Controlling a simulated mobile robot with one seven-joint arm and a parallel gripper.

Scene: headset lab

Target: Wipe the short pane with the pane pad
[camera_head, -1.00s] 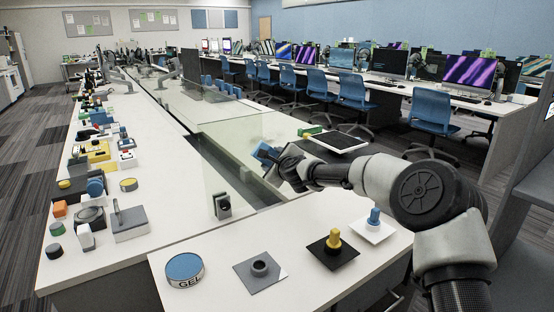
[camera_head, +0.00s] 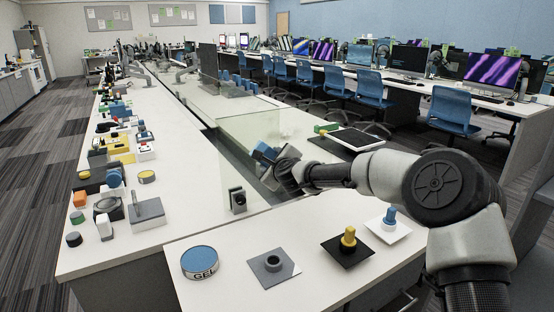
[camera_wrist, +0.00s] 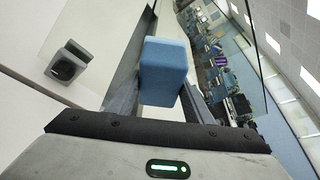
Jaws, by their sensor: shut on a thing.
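The pane pad, a blue block (camera_head: 264,153), is held between the fingers of my gripper (camera_head: 272,160), over the middle of the table. In the wrist view the pad (camera_wrist: 164,72) sits between both fingers, its blue face pointing away from the palm. A clear glass pane (camera_head: 240,130) stands beside the pad, faint and see-through. A dark clamp foot (camera_head: 238,201) stands at the near end of the glass; it also shows in the wrist view (camera_wrist: 70,62). I cannot tell whether the pad touches the glass, or exactly where the short pane ends.
A blue-topped GEL tin (camera_head: 199,262), a grey socket plate (camera_head: 273,267), a yellow knob (camera_head: 348,239) and a blue knob (camera_head: 389,217) stand on the near counter. Many small devices line the left counter. A dark-topped tray (camera_head: 356,139) lies beyond my arm.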

